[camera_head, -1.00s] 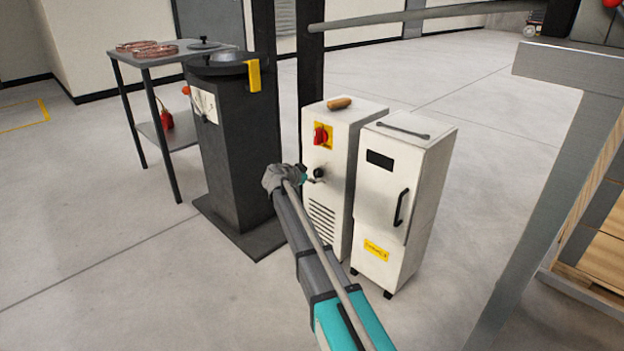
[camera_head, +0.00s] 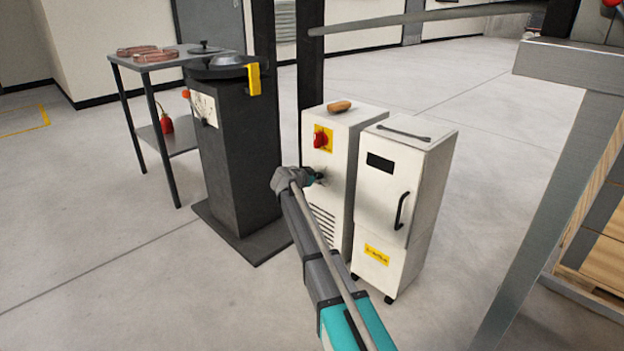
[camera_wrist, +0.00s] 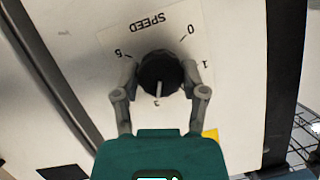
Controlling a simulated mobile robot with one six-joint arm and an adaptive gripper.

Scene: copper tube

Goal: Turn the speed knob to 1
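The speed knob (camera_wrist: 160,72) is round and black, on a light plate marked SPEED (camera_wrist: 148,22), which appears upside down in the wrist view. The marks 0, 1 and 5 can be read around it. Its pale pointer line points down in that picture, towards a small mark that looks like 3. My gripper (camera_wrist: 160,76) has one finger on each side of the knob, spread about its width; whether they touch it is not clear. In the head view my gripper (camera_head: 315,178) is at the white cabinet's front and mostly hides the knob.
The white cabinet (camera_head: 345,135) also carries a red switch (camera_head: 320,139) above the knob and vents below. A second white unit (camera_head: 402,190) stands right beside it. A dark pedestal (camera_head: 235,150) is at left, and a grey frame (camera_head: 545,180) at right.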

